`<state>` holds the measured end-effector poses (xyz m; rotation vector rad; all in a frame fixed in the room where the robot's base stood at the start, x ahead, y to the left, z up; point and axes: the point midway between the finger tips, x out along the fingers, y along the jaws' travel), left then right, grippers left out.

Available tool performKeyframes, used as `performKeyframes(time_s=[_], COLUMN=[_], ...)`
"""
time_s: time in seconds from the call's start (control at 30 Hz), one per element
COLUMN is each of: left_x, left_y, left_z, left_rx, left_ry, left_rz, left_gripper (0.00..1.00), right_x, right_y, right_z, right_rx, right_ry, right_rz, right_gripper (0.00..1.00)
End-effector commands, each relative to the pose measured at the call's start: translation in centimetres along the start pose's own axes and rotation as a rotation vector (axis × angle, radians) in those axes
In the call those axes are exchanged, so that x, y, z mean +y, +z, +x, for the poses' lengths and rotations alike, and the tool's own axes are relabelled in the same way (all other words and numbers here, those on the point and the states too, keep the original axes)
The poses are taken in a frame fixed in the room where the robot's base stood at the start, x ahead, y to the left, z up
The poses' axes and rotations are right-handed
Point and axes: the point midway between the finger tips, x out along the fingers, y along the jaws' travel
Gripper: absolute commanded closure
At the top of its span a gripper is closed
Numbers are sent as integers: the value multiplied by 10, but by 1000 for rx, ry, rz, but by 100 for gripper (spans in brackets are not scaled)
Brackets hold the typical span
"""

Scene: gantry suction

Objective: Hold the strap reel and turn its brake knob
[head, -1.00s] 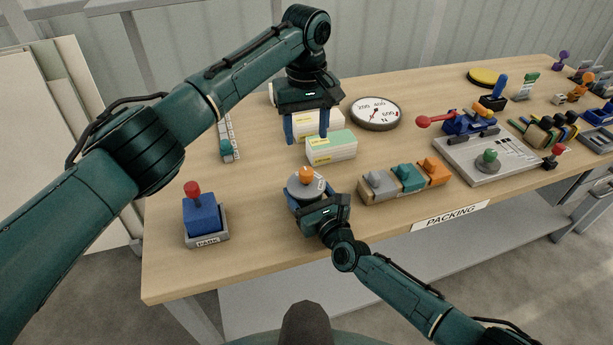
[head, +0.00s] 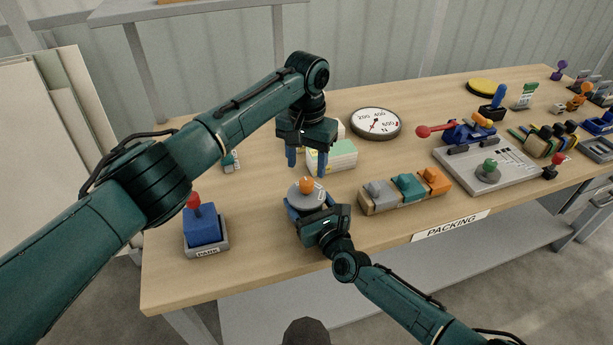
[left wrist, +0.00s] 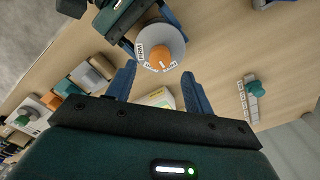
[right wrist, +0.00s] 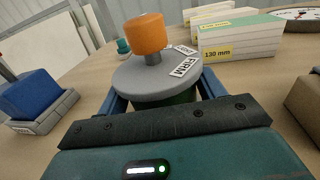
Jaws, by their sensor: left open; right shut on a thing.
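The strap reel (head: 313,200) is a grey disc on a darker body with an orange brake knob (head: 306,185) on top. It stands near the front of the table. My right gripper (head: 308,208) is shut on the reel's body from the front; its blue fingers flank the reel (right wrist: 160,80) in the right wrist view. A label on the disc reads FIRM. My left gripper (head: 306,160) is open and empty, pointing down above and behind the knob. In the left wrist view the knob (left wrist: 160,59) lies beyond the open fingers (left wrist: 160,88).
Boxes in white and green (head: 340,156) stand just behind the reel, close to my left gripper. A block with grey, teal and orange knobs (head: 410,190) is to the right. A blue PARK box with a red knob (head: 203,228) is to the left. A dial (head: 375,122) lies behind.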

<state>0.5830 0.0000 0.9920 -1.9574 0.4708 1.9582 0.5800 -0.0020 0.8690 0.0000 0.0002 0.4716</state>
Motion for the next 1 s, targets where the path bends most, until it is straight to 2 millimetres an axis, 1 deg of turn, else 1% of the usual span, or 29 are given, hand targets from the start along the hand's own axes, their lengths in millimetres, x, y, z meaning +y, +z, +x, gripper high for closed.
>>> performKeyframes(time_s=[0.03, 0.1, 0.2, 0.3, 0.43, 0.67, 1.0], left_x=[0, 0, 0, 0, 0, 0, 0], left_y=[0, 0, 0, 0, 0, 0, 0], left_z=[10, 22, 35, 43, 48, 49, 48], left_rx=[-3, -3, -2, 0, 0, 1, 1], left_ry=[0, 1, 1, 1, 0, 1, 1], left_rz=[-1, -1, -2, -1, -1, -1, -1], left_gripper=[48, 48, 48, 48, 48, 48, 75], right_x=[0, 0, 0, 0, 0, 0, 0], right_y=[1, 1, 1, 1, 1, 1, 1], right_z=[0, 0, 0, 0, 0, 0, 0], right_rx=[-2, -2, -2, -2, -2, -2, -2], right_ry=[0, 0, 0, 0, 0, 0, 0], right_rz=[0, 0, 1, 0, 1, 1, 1], right_gripper=[82, 82, 82, 82, 82, 82, 82])
